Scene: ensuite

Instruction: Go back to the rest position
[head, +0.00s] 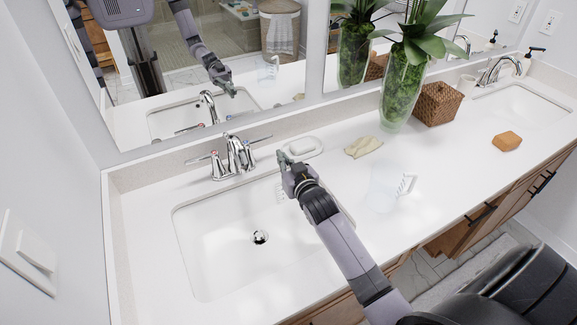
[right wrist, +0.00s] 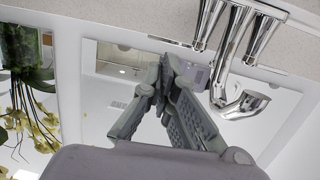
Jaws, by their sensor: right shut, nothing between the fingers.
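My right gripper (head: 284,161) is over the right back part of the near sink (head: 205,235), beside the faucet (head: 236,155). The right wrist view shows its fingers (right wrist: 163,68) shut with nothing between them, and the chrome faucet (right wrist: 240,60) close on their right. My right arm reaches in from the lower right of the head view, over the counter. My left gripper does not show directly.
A soap dish (head: 318,150), folded cloth (head: 364,147) and clear mug (head: 385,188) stand near the arm on the counter (head: 450,165). A glass vase (head: 400,95), wicker basket (head: 437,104) and orange-brown sponge (head: 507,141) are farther right. The mirror (head: 290,60) runs behind.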

